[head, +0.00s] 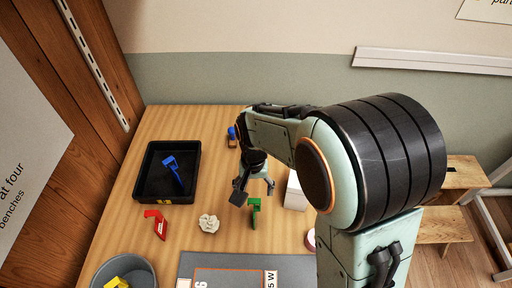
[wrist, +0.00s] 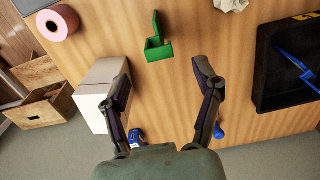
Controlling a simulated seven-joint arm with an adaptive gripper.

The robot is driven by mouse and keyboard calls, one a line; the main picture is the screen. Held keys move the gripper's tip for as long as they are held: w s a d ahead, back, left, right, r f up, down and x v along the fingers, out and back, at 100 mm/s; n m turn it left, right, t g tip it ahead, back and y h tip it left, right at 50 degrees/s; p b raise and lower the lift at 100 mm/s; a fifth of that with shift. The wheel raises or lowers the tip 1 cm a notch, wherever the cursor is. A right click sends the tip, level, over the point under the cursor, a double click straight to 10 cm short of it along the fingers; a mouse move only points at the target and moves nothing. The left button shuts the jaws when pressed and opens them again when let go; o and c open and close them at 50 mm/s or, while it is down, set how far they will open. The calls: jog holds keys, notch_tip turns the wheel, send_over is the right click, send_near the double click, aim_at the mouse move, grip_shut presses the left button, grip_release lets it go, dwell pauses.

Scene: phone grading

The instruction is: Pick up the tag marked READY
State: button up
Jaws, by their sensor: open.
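My gripper (head: 255,190) is open and empty above the table; its spread fingers also show in the wrist view (wrist: 163,82). A green tag-like piece (head: 254,211) with an upright part lies just beyond the fingertips; it also shows in the wrist view (wrist: 158,50). A red piece of similar shape (head: 156,223) lies at the left front. A blue one (head: 174,170) lies in the black tray (head: 150,190). A yellow piece (head: 118,284) is in the grey bin (head: 98,270). I cannot read READY on any of them.
A crumpled paper ball (head: 208,223) lies between the red and green pieces. A white box (head: 296,193) stands right of the gripper, and a pink roll (wrist: 57,22) lies beyond it. A grey marked mat (head: 225,265) covers the front. Small blue items (head: 232,132) lie at the back.

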aim_at(254, 201)
notch_tip(254, 201, down, 6)
jog(key=shift+r, duration=0.1)
jog(key=c, duration=1)
